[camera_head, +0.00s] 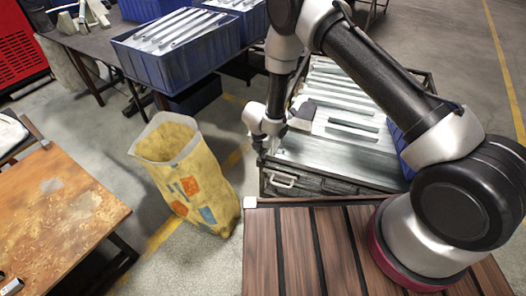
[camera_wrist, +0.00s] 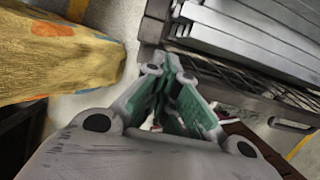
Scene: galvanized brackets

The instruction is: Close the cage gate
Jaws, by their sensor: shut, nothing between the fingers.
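The metal cage (camera_head: 335,186) stands in front of my wooden deck, with grey galvanized brackets (camera_head: 345,115) in it. Its near side is dark mesh with a pale handle (camera_head: 283,181) near the left corner. This side looks like the gate; I cannot tell how far it stands open. My gripper (camera_head: 259,148) points down at the cage's left near corner, above and left of the handle. In the wrist view my gripper's green-padded fingers (camera_wrist: 170,65) are shut and empty, close to the cage's corner post. Contact with it cannot be told.
A yellow sack (camera_head: 190,175) stands on the floor left of the cage. Blue crates (camera_head: 180,50) of brackets sit on a dark table behind. A worn wooden table (camera_head: 55,215) is at the left. Some floor is free between sack and cage.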

